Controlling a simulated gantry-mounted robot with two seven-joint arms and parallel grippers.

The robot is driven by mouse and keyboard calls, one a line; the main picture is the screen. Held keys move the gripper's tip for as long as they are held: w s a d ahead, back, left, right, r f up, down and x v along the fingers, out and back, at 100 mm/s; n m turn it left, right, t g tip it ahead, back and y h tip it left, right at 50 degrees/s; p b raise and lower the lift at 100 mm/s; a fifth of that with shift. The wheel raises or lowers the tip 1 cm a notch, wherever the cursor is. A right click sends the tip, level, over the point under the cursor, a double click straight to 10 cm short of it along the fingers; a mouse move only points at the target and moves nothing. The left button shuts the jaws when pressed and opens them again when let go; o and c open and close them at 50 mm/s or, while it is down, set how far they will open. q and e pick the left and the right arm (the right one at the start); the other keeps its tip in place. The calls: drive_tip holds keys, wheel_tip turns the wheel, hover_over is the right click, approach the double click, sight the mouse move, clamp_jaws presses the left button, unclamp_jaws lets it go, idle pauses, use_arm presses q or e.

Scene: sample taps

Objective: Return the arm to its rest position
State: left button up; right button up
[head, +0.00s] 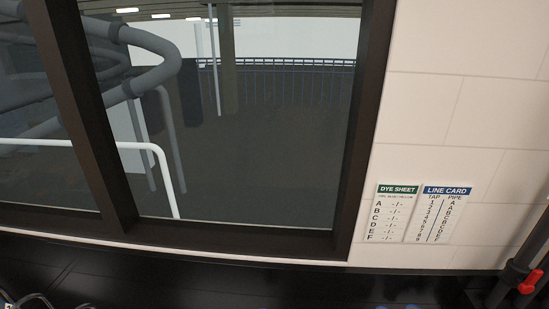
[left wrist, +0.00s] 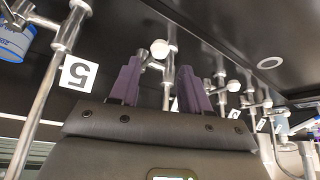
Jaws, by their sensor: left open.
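My left gripper (left wrist: 158,88) shows in the left wrist view with its two purple fingers spread apart. Nothing is seen clamped between them. A metal tap pipe with a round white knob (left wrist: 160,50) shows in the gap between the fingers; I cannot tell how far beyond the fingertips it is. No arm or gripper of mine is clearly visible in the head view. My right gripper is out of sight.
A tap pipe beside an upside-down "5" label (left wrist: 78,73) stands left of the fingers. Several more taps (left wrist: 250,100) line the right. The head view shows a window (head: 260,130), a dye sheet (head: 392,215), a line card (head: 440,215) and a red handle (head: 530,282).

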use_arm(q)
drive_tip(key=s+d+f+g, duration=0.1)
drive_tip(key=s+d+f, duration=0.35)
drive_tip(key=s, duration=0.45)
drive_tip(key=s+d+r+h, duration=0.2)
drive_tip(key=s+d, duration=0.3)
drive_tip(key=s, duration=0.2)
drive_tip(key=s+r+m, duration=0.3)
drive_tip(key=r, duration=0.6)
drive_tip(key=s+r+m+g, duration=0.1)
drive_tip(key=s+r+m, duration=0.1)
drive_tip(key=r, duration=0.7)
drive_tip(key=shift+s+d+r+m, duration=0.2)
drive_tip(key=shift+s+d+m, duration=0.25)
drive_tip(key=shift+s, duration=0.45)
drive_tip(key=shift+m, duration=0.25)
